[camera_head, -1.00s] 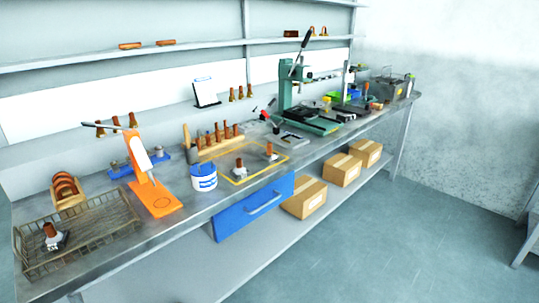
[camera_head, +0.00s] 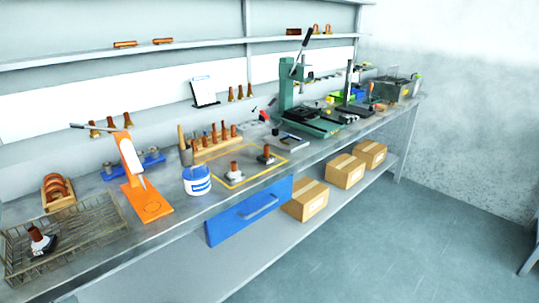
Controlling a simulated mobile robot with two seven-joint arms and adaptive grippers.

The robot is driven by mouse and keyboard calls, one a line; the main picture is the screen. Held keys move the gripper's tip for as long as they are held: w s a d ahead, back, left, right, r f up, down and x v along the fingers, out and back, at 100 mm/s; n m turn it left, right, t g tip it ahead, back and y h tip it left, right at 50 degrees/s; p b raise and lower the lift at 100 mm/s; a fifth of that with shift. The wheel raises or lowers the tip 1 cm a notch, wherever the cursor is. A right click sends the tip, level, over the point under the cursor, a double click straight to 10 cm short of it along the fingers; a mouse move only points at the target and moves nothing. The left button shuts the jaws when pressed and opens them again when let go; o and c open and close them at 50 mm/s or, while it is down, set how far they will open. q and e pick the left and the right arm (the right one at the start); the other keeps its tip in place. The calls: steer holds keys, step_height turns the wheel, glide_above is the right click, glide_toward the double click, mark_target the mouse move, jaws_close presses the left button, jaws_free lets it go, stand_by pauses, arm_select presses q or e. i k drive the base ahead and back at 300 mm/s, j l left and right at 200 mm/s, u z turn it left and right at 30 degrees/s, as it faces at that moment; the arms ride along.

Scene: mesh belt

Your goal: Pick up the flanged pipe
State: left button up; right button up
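Several copper-coloured pipe pieces show, and I cannot tell for sure which is the flanged pipe. One upright copper piece on a pale, squarish base (camera_head: 236,168) stands inside the yellow outline on the bench. A second such piece (camera_head: 266,155) stands on a dark base to its right in the same outline. A third (camera_head: 38,239) sits slightly tilted in the wire mesh tray (camera_head: 95,240) at the bench's left end. Neither of my grippers is in view, and nothing is seen touching these pieces.
An orange stand (camera_head: 133,178) with a lever rises beside the tray. A white-and-blue tub (camera_head: 197,181) stands near the bench's front edge. Behind are a wooden rack (camera_head: 215,149) of copper pieces and a green press (camera_head: 287,90). Cardboard boxes (camera_head: 306,200) fill part of the lower shelf. The floor in front is clear.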

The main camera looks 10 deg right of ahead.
mark_target(266, 158)
steer(key=i+l, duration=0.15)
steer(key=l, duration=0.25)
steer(key=i+l+u, duration=0.1)
steer(key=l, duration=0.25)
steer(key=i+l+u, duration=0.1)
steer(key=l, duration=0.3)
steer(key=i+l, duration=0.25)
steer(key=l, duration=0.2)
steer(key=i+l+u, duration=0.1)
steer(key=l, duration=0.3)
steer(key=i+l, duration=0.15)
steer(key=l, duration=0.25)
steer(key=i+l+u, duration=0.1)
steer(key=l, duration=0.3)
